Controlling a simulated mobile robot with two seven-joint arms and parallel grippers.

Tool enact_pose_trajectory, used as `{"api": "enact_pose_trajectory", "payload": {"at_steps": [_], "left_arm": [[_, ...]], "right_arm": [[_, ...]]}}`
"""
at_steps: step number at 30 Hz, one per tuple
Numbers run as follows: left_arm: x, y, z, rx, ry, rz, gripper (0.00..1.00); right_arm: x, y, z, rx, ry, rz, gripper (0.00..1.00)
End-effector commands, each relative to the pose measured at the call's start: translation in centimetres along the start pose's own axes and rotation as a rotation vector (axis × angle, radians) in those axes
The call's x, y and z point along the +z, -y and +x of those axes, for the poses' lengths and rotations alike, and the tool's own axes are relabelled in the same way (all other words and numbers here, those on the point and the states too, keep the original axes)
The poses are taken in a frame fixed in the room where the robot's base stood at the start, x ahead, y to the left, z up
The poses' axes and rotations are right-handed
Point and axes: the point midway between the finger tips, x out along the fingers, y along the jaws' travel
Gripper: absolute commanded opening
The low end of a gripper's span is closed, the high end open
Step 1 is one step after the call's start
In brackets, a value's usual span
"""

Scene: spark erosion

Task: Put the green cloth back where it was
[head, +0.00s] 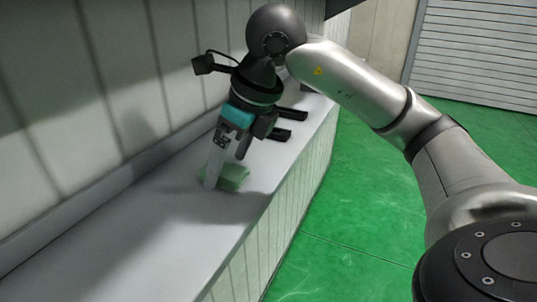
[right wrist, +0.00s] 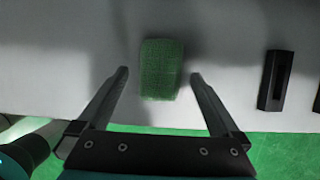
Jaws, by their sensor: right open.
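The green cloth (head: 233,177), a small block-like folded piece, lies on the white ledge (head: 165,230) along the wall. In the right wrist view the cloth (right wrist: 161,69) lies ahead of and between the two fingertips, with a gap on each side. My right gripper (head: 225,172) is open and empty, pointing down at the cloth; it also shows in the right wrist view (right wrist: 159,74). In the head view one finger hides part of the cloth. My left gripper is not in view.
Two black objects lie on the ledge beyond the gripper, one at the back (head: 292,114) and one nearer (head: 279,133). One black object (right wrist: 276,80) is right of the cloth in the wrist view. The ledge's near part is clear. Its right edge drops to a green floor (head: 350,215).

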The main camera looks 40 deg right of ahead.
Motion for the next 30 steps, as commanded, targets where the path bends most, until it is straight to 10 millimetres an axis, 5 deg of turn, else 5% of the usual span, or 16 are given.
{"api": "enact_pose_trajectory", "payload": {"at_steps": [4, 15, 30], "left_arm": [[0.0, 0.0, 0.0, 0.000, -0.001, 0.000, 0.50], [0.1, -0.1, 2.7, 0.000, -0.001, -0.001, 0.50], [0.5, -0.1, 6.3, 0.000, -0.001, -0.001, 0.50]], "right_arm": [[-0.1, 0.1, -3.0, -0.005, 0.007, 0.002, 1.00], [-5.6, 0.2, -4.5, -0.006, 0.000, 0.003, 1.00], [-10.3, 0.2, -6.5, -0.005, 0.001, 0.003, 1.00]]}}
